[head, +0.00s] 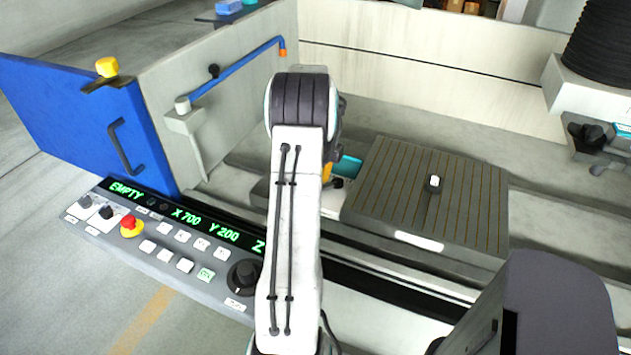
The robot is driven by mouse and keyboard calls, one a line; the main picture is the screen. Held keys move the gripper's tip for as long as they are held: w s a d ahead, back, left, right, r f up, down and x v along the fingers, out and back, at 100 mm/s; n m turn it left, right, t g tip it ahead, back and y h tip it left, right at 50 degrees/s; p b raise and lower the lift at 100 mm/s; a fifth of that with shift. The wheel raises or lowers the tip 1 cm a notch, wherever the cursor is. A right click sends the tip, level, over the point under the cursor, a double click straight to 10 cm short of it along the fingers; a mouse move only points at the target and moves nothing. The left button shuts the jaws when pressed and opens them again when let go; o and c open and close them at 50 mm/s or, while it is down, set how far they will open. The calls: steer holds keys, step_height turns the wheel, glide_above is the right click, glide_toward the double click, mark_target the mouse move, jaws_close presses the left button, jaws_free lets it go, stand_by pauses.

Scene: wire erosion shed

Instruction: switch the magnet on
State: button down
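A grey block with a dark striped top plate (472,203), which looks like the magnetic chuck, sits on the machine bed right of my arm. A white label (419,241) is on the front face of the block. My arm rises through the middle of the picture and bends away behind itself. It hides nearly all of my gripper, left of the block, so its fingers cannot be made out.
A control panel (172,262) with knobs, buttons and a red stop button (131,224) lies at lower left; its display reads EMPTY, X 700, Y 200. A blue door (75,112) stands behind it. A blue pipe (235,72) and a black ribbed column (603,45) stand farther back.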

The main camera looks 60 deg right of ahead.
steer(key=c, duration=0.9)
jaws_free()
steer(key=shift+w, duration=0.1)
steer(key=shift+c, duration=0.2)
step_height(320, 180, up, 12)
steer(key=shift+d, duration=0.1)
